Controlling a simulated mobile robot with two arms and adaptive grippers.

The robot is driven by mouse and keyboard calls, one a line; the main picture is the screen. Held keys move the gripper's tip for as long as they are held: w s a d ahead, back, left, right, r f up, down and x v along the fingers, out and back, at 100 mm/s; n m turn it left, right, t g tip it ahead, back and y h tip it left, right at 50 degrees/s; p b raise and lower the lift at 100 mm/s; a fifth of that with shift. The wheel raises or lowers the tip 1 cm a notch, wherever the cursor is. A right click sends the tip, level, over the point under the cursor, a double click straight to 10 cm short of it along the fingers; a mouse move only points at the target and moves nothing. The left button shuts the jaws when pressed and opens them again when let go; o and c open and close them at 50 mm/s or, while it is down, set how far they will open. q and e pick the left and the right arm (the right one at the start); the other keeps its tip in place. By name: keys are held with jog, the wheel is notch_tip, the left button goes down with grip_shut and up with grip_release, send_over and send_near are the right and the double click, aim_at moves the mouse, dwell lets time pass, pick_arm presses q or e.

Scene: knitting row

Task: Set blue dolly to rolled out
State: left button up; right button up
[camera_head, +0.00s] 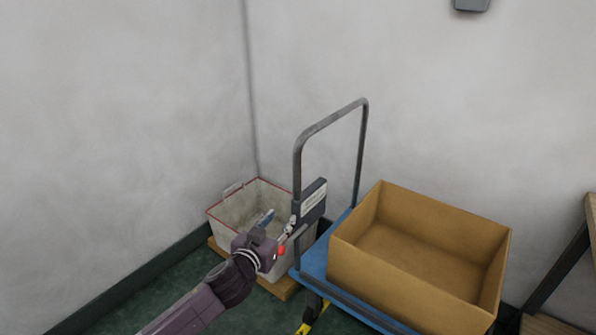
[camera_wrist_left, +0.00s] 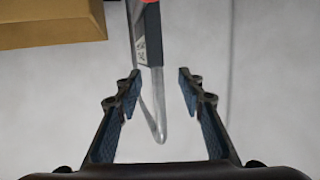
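The blue dolly (camera_head: 315,258) stands by the wall with a grey tubular push handle (camera_head: 330,119) rising at its left end. A dark box with a pale label (camera_head: 313,200) is fixed on the handle's near post. My left gripper (camera_head: 279,226) is close to that near post, left of the dolly. In the left wrist view my left gripper (camera_wrist_left: 158,88) has its two fingers wide apart, with the handle (camera_wrist_left: 158,118) showing in the gap between them. I cannot tell whether it touches the post. My right gripper is in neither view.
An open, empty-looking cardboard box (camera_head: 420,265) sits on the dolly. A whitish bin with a red rim (camera_head: 228,221) stands on a wooden base (camera_head: 282,288) in the corner behind my left gripper. A wooden shelf or table (camera_head: 545,325) stands at the right. Green floor (camera_head: 200,280) shows at lower left.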

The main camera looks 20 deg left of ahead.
aim_at(295, 171)
pick_arm(q)
jog(key=w+r+m+t+h, duration=0.15)
jog(key=w+r, duration=0.35)
jog(key=r, duration=0.5)
jog(key=shift+n+t+h, duration=0.25)
jog(key=shift+t+h, duration=0.1)
jog(key=shift+t, duration=0.1)
jog(key=w, duration=0.3)
jog(key=w+d+b, duration=0.1)
jog(key=w, duration=0.1)
jog(key=shift+w+f, duration=0.25)
jog(key=shift+w, duration=0.1)
jog(key=shift+w+d, duration=0.15)
jog(key=shift+w, duration=0.5)
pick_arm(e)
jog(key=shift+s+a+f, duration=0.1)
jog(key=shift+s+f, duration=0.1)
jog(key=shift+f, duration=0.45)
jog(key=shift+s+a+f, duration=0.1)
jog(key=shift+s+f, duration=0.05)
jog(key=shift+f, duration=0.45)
pick_arm(q)
jog(key=shift+c, duration=0.2)
grip_shut()
